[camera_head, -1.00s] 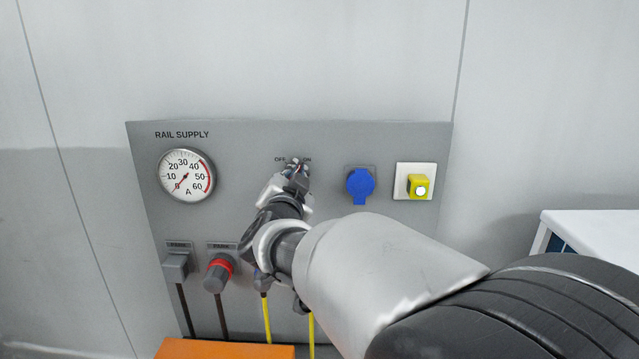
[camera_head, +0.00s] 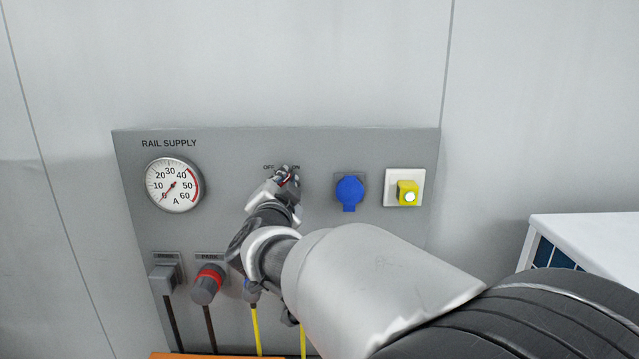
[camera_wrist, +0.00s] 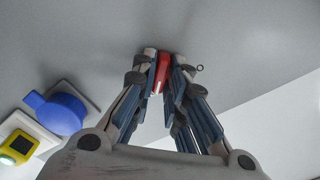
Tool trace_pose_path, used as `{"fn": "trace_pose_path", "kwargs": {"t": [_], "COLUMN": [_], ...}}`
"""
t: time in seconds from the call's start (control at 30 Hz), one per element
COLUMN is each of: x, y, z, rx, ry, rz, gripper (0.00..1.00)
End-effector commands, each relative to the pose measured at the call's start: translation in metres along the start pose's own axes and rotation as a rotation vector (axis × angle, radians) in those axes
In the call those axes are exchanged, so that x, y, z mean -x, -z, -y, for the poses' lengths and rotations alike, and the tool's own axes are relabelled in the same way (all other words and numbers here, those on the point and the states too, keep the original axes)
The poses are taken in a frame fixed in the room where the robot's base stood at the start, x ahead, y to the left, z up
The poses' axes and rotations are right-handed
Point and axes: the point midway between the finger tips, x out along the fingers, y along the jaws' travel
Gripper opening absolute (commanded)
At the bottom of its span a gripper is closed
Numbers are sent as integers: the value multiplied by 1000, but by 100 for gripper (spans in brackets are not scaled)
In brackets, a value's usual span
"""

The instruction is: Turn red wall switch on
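The red wall switch (camera_wrist: 162,72) shows in the wrist view as a red handle between my fingertips, with a finger close against each side. My gripper (camera_head: 287,174) is at the panel between the OFF and ON labels, and it also shows in the wrist view (camera_wrist: 163,65). It appears shut on the switch handle. In the head view my fingers and wrist cover most of the switch, with only a little red showing. I cannot tell the handle's exact angle between OFF and ON.
The grey RAIL SUPPLY panel (camera_head: 232,220) carries a gauge (camera_head: 173,185) with its needle near 0. Right of my gripper are a blue socket cover (camera_head: 349,191) and a yellow button (camera_head: 407,193). Plugs with cables hang below. A white-topped cabinet (camera_head: 590,235) stands at right.

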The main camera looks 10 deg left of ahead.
Motion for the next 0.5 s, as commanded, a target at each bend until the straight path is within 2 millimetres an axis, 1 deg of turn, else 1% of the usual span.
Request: {"fn": "trace_pose_path", "kwargs": {"t": [0.03,0.2,0.5], "x": [0,0,1], "y": [0,0,0], "z": [0,0,0], "rx": [0,2,2], "ry": [0,0,0], "rz": [0,0,1], "gripper": [19,29,29]}}
